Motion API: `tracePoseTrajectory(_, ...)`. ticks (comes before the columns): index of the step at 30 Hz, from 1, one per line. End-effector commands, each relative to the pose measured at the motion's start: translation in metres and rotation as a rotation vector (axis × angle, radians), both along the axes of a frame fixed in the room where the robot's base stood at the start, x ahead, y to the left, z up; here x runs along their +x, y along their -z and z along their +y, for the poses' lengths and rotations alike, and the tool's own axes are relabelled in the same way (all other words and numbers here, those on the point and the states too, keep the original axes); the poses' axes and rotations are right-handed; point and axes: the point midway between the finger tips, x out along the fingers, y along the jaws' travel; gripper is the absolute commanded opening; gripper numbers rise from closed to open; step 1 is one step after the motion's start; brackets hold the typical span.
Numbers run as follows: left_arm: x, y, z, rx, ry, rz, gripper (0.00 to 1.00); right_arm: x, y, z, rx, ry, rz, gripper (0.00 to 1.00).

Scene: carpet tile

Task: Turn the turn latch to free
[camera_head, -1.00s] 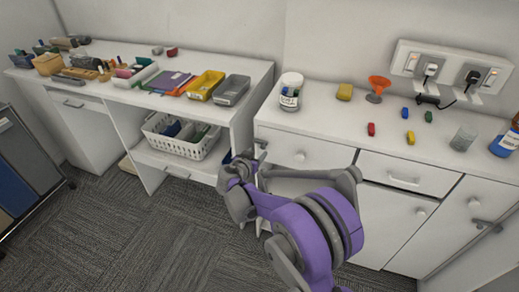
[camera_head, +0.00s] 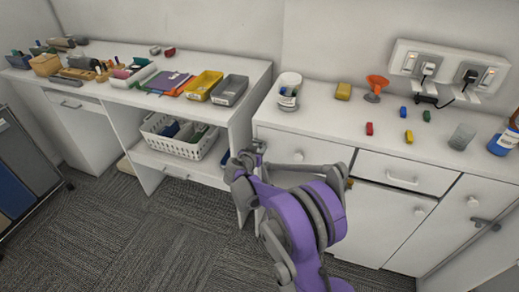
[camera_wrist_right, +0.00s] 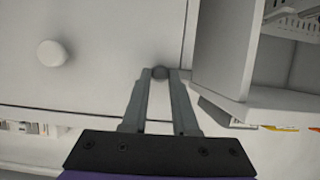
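A small grey round part (camera_wrist_right: 160,72), which looks like the turn latch, sits near the edge of the white drawer front. My right gripper (camera_wrist_right: 160,76) has its two fingertips on either side of it, with a gap between the fingers; whether they touch it is unclear. In the head view my right gripper (camera_head: 257,150) is at the upper left corner of the right cabinet (camera_head: 385,225), and it hides most of the latch. Another grey bar-like fitting (camera_head: 487,224) is on the right door. My left gripper is not in view.
A round white knob (camera_wrist_right: 52,53) is on the same drawer front. The left desk (camera_head: 205,115) has a shelf with a white basket (camera_head: 190,147) close to my right gripper. Carpet in front is clear.

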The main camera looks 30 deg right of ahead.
Motion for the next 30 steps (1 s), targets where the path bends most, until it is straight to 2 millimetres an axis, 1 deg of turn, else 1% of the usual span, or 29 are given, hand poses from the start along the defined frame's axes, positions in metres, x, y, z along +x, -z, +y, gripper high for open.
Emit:
tracePoseTrajectory(11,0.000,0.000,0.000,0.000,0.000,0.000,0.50,0.000,0.000,0.000,-0.006,0.000,0.006,0.00)
tracePoseTrajectory(17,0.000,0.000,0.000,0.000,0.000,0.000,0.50,0.001,-0.003,0.001,-0.044,0.000,0.052,0.00)
tracePoseTrajectory(23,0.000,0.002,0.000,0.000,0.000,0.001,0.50,0.003,-0.007,0.003,-0.130,0.000,0.152,0.00)
tracePoseTrajectory(30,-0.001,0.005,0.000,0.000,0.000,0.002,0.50,0.007,-0.015,0.006,-0.275,-0.001,0.322,0.00)
